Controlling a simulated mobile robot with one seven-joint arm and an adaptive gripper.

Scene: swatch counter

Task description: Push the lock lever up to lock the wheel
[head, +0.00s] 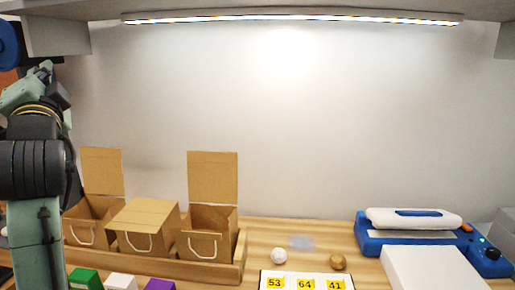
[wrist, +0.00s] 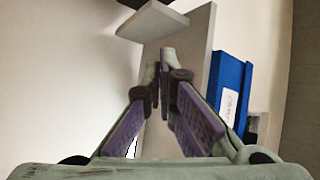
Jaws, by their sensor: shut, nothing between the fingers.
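My gripper (wrist: 161,68) shows in the wrist view with purple-padded fingers. Its tips are close together with nothing between them, pointing toward a pale grey panel. In the head view my arm stands at the far left and the fingertips cannot be made out. A blue round part (head: 9,43) at the upper left edge of the head view may be the wheel; it is cut off by the frame. I cannot make out a lock lever in either view, nor its position.
The wrist view shows a blue box (wrist: 228,82) with a white label, right of the grey panel (wrist: 196,55). In the head view, cardboard boxes (head: 208,219) stand in a wooden tray (head: 205,271). A blue-and-white machine (head: 368,239) sits at right. A lamp (head: 290,19) hangs above.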

